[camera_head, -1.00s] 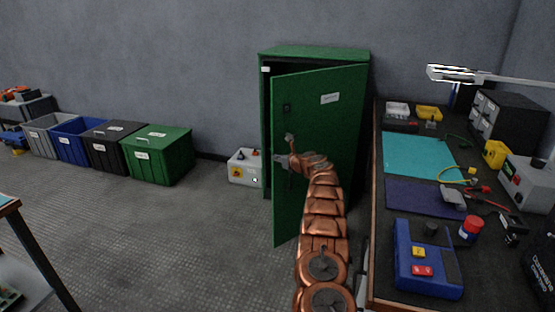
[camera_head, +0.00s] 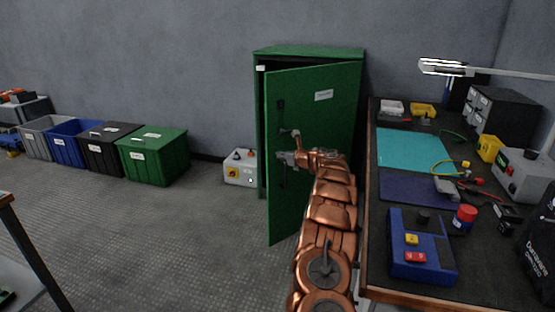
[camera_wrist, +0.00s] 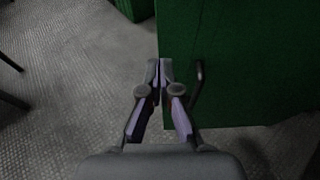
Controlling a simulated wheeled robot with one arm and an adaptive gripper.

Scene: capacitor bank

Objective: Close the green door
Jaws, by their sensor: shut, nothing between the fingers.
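The green door (camera_head: 325,115) of the green cabinet (camera_head: 310,51) stands ajar, swung out toward me, with a dark gap along its left edge. A dark handle (camera_head: 281,172) is near that left edge; it also shows in the wrist view (camera_wrist: 197,84). My gripper (camera_head: 281,155) is shut and empty at the door's left edge, beside the handle. In the wrist view my gripper (camera_wrist: 160,65) has its fingertips together at the edge of the green door panel (camera_wrist: 245,60). I cannot tell whether they touch it.
A workbench (camera_head: 369,235) with a blue device (camera_head: 420,245) and tools stands close to the right of the door. A grey-white box (camera_head: 240,168) sits on the floor left of the cabinet. Coloured bins, including a green one (camera_head: 152,157), line the wall at left. The floor between is clear.

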